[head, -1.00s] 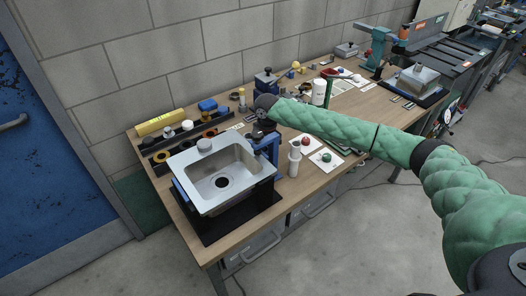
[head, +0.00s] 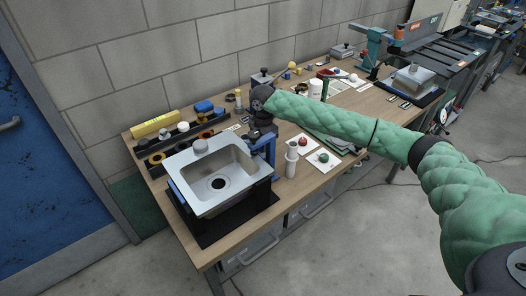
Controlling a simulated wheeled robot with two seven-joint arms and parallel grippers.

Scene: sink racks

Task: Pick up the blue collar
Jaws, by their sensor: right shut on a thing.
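My right gripper (head: 261,123) points down over the bench, just behind the right back corner of the steel sink (head: 180,172). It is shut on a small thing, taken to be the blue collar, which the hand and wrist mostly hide. Blue parts of the sink stand (head: 265,142) show right below the gripper, so the outline of the held thing is hard to tell apart. My left gripper is not in view.
A black rack (head: 172,146) with rings and a blue piece (head: 204,106) lies behind the sink. A white bottle (head: 291,158) and cards with red and green balls (head: 323,157) stand to the right.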

